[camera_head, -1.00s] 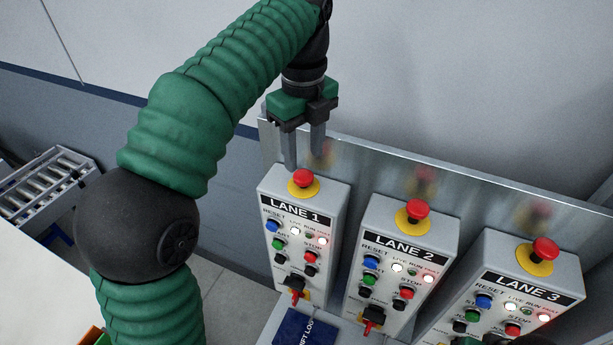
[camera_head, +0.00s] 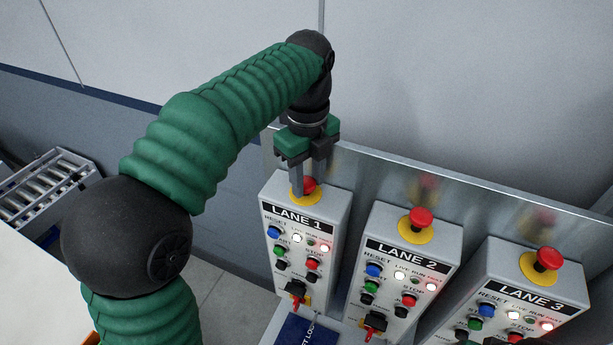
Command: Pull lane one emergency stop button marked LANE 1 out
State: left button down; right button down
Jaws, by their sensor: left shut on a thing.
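The LANE 1 emergency stop button (camera_head: 309,185) is a red mushroom head on a yellow disc, on top of the grey LANE 1 box (camera_head: 328,213). My left gripper (camera_head: 305,183) reaches down from above with its fingers around the red head. It is shut on the button. One finger covers the left part of the head, so how deep the button sits cannot be told.
The LANE 2 box with its red stop button (camera_head: 421,218) and the LANE 3 box with its red stop button (camera_head: 549,258) stand to the right. A metal back plate (camera_head: 380,165) rises behind the boxes. A roller conveyor (camera_head: 45,190) is at far left.

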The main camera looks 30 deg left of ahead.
pick_arm(q)
notch_tip(320, 180, up, 2)
jog(key=shift+w+a+p, duration=0.1)
jog(key=shift+w+p, duration=0.05)
jog(key=shift+p, duration=0.9)
jog(key=shift+a+f, duration=0.1)
jog(key=shift+f, duration=0.05)
jog(key=c, duration=1.2)
grip_release()
jog(key=shift+w+a+f, duration=0.15)
jog(key=shift+a, duration=0.1)
jog(key=shift+d, duration=0.1)
jog(key=shift+r, duration=0.25)
notch_tip(320, 180, up, 8)
notch_tip(320, 180, up, 8)
jog(key=p, duration=0.3)
send_over(307, 181)
jog(key=shift+r, duration=0.2)
